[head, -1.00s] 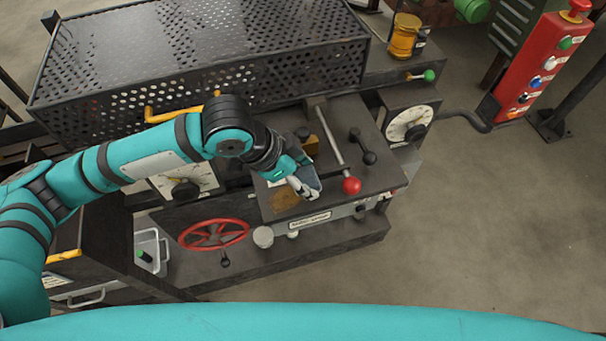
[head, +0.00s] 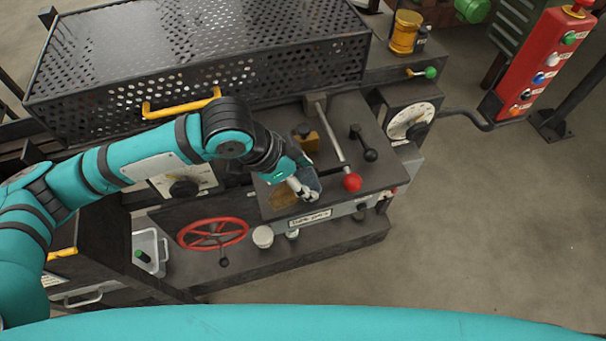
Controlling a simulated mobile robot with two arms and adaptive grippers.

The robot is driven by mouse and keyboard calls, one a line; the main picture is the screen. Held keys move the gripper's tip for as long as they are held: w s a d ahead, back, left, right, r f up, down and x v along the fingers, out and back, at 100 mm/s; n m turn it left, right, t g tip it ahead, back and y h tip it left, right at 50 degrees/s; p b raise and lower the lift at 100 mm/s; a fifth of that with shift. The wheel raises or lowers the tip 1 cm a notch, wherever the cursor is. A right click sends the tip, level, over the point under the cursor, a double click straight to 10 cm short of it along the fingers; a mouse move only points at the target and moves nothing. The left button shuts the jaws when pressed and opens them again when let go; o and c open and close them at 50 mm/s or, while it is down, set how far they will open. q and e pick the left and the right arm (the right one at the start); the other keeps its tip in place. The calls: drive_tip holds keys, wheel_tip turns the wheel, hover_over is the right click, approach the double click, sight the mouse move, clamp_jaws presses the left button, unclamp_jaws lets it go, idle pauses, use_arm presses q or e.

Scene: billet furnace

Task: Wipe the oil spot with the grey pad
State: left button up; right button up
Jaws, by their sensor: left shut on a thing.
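My left gripper (head: 303,190) reaches in from the left over the dark top plate of the machine. It is shut on the grey pad (head: 311,180), which shows as a blue-grey piece beside the fingers and is partly hidden by them. The oil spot (head: 283,196) is a brown patch on the plate, just left of the fingers and partly covered by the gripper. I cannot tell whether the pad touches the plate. My right gripper is not in view.
A lever with a red knob (head: 351,182) stands close right of the pad. A perforated guard (head: 200,60) fills the back left. A red handwheel (head: 212,233) is in front.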

use_arm(q)
drive_tip(key=shift+f, duration=0.3)
drive_tip(key=shift+f+b, duration=0.3)
drive_tip(key=shift+f, duration=0.25)
